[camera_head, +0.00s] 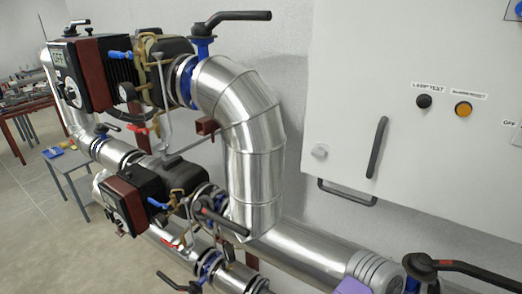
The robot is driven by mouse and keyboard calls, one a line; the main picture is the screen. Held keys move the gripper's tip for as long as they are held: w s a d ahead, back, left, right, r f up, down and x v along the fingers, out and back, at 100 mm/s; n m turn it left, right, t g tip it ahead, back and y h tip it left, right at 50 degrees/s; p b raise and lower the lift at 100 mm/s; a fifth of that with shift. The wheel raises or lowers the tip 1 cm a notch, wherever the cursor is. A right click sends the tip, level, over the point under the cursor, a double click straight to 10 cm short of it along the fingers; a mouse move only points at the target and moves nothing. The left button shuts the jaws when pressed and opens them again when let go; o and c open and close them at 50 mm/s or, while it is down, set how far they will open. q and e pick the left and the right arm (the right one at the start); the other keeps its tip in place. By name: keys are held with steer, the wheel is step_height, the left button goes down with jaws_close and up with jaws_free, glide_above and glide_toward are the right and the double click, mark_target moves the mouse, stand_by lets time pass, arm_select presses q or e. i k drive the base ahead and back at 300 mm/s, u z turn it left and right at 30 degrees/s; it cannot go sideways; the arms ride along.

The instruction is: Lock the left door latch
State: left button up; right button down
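A large pale grey cabinet (350,60) fills the right of the head view. A small light grey latch (320,151) sits near its lower left corner; it is too small to tell whether it is locked. A long dark handle (377,147) stands to its right, tilted slightly with its top to the right. A dark bar handle (347,192) runs along the cabinet's lower edge, below the latch. Neither of my grippers shows.
Thick silver pipes (255,150) with dark-handled valves and red-and-black pumps (85,75) fill the left and lower middle. A black valve lever (470,270) lies low right. A purple shape (352,286) is cut off at the bottom. Free floor (40,240) shows left.

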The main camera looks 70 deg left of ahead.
mark_target(321, 152)
steer(key=u, duration=2.65)
steer(key=i, duration=0.45)
steer(key=z, duration=1.3)
